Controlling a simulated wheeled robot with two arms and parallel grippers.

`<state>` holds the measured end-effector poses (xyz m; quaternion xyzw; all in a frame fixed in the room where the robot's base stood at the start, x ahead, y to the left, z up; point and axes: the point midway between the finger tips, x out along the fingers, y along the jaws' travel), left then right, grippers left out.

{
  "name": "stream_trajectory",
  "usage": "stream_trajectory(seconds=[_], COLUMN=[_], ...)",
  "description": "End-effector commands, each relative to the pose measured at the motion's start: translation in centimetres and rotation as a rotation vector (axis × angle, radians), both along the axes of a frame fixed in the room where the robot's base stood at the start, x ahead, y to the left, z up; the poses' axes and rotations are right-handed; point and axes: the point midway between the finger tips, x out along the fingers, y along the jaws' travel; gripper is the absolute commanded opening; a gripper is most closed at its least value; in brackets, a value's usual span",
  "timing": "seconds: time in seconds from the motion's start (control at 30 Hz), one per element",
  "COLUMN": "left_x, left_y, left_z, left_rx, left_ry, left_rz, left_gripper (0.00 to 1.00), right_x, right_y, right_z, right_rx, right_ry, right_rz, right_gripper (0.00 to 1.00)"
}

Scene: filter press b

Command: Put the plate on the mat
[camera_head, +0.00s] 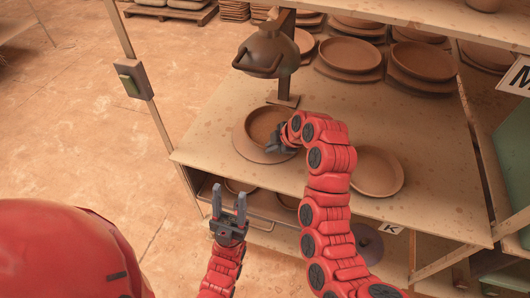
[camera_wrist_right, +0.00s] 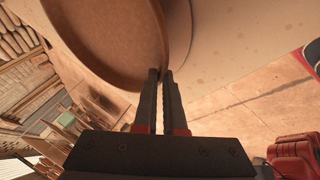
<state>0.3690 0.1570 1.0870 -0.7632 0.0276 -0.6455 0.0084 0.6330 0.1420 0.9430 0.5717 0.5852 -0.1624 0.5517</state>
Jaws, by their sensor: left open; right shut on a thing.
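A brown round plate (camera_head: 261,122) is over the round mat (camera_head: 252,151) on the table, in the head view. The mat's near edge shows below the plate; I cannot tell whether the plate touches it. My right gripper (camera_head: 278,143) is shut on the plate's near right rim. In the right wrist view the fingers (camera_wrist_right: 162,80) pinch the rim of the plate (camera_wrist_right: 100,35), and a pale round edge (camera_wrist_right: 178,40) shows beside it. My left gripper (camera_head: 229,192) is open and empty in front of the table's front edge.
Another brown plate (camera_head: 375,172) lies on the table to the right, behind my right arm. A press head (camera_head: 268,52) on a post stands behind the mat. Several stacked plates (camera_head: 350,54) sit at the back. A shelf (camera_head: 275,205) with plates is under the table.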

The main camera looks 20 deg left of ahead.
Motion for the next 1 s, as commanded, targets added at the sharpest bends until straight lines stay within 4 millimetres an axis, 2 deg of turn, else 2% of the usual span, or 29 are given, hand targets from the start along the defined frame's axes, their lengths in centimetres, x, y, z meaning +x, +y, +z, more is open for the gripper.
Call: stream_trajectory(seconds=[0.03,0.27,0.37,0.6,0.93,1.0], left_x=[0.0,0.0,0.0,0.0,0.0,0.0], left_y=[0.0,0.0,0.0,0.0,0.0,0.0], left_z=[0.7,1.2,1.5,3.4,2.7,2.8], left_rx=[0.000,0.000,0.000,0.000,0.000,0.000], left_ry=[0.001,0.001,0.001,0.001,0.001,0.001], left_rz=[0.000,0.000,0.000,0.000,0.000,0.000], left_gripper=[0.50,0.50,0.50,0.50,0.50,0.50], right_x=[0.3,1.3,1.4,1.4,1.4,1.4], right_y=[0.6,2.3,2.4,2.3,2.4,2.3], right_z=[0.3,0.0,-0.3,-3.2,-4.0,-3.9], right_rx=[-0.002,0.001,0.001,-0.001,0.001,0.000], right_ry=[0.002,-0.001,0.001,0.002,-0.003,-0.001], right_rz=[0.003,0.000,0.000,0.000,0.000,0.000], right_gripper=[0.00,0.00,0.00,0.00,0.00,0.17])
